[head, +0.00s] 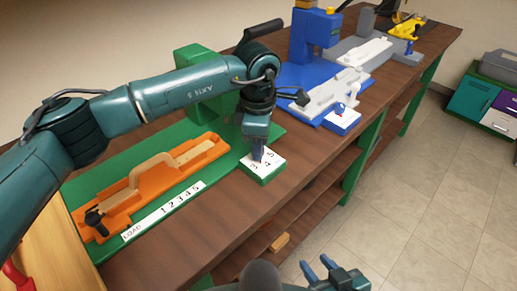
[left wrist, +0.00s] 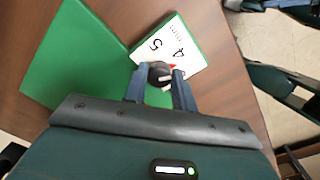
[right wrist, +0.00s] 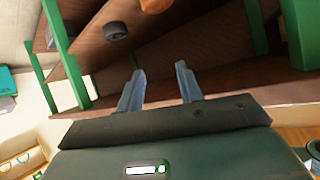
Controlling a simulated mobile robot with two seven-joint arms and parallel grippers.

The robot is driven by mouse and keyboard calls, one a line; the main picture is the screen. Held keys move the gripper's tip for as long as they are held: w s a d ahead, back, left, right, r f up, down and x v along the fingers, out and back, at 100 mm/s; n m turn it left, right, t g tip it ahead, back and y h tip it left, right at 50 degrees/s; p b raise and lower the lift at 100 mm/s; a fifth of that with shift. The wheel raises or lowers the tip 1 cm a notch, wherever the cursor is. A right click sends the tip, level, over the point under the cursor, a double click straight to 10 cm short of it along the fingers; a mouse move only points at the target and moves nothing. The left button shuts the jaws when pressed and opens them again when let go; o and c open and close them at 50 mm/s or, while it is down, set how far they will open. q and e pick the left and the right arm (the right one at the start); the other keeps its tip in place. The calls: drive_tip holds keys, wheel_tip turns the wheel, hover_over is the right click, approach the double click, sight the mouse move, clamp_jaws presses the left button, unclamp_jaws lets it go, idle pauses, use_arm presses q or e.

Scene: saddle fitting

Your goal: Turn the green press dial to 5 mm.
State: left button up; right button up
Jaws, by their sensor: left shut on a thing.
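The green press dial is a green block with a white numbered face (head: 270,158), at the edge of the bench in the head view. My left gripper (head: 257,153) points down onto it. In the left wrist view, its fingers (left wrist: 160,88) are shut on the dark round knob (left wrist: 158,72) of the dial face (left wrist: 172,42). The numbers 4 and 5 show there, and a red pointer mark lies by the knob near the 4. The fingers hide the rest of the face. My right gripper (head: 322,270) is open and empty, low in front of the bench; its fingers are apart (right wrist: 160,88).
The green press (head: 195,65) stands behind, with an orange fixture (head: 190,160) and a "LOAD 1 2 3 4 5" strip (head: 165,210) on its base. A blue press (head: 318,40) with its own dial block (head: 342,120) stands farther along.

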use_arm(q)
drive_tip(key=shift+f+n+b, duration=0.1)
drive_tip(key=shift+n+b, duration=0.4)
drive_tip(key=shift+n, duration=0.5)
drive_tip(key=n+b, duration=0.1)
drive_tip(key=n, duration=0.1)
drive_tip(key=shift+n, duration=0.4)
drive_tip(key=n+b, duration=0.1)
drive_tip(key=n, duration=0.2)
drive_tip(key=shift+w+n+b, duration=0.1)
drive_tip(key=shift+n+b, duration=0.2)
drive_tip(key=n+b, duration=0.1)
drive_tip(key=n, duration=0.1)
drive_tip(key=shift+n, duration=0.3)
drive_tip(key=n+b, duration=0.1)
drive_tip(key=n, duration=0.4)
drive_tip(key=shift+w, duration=0.1)
drive_tip(key=shift+n, duration=0.4)
use_arm(e)
drive_tip(key=shift+d+f+m+t, duration=0.4)
drive_tip(key=shift+f+t, duration=0.3)
use_arm(q)
drive_tip(key=shift+r, duration=0.2)
use_arm(e)
drive_tip(key=shift+s+r, duration=0.1)
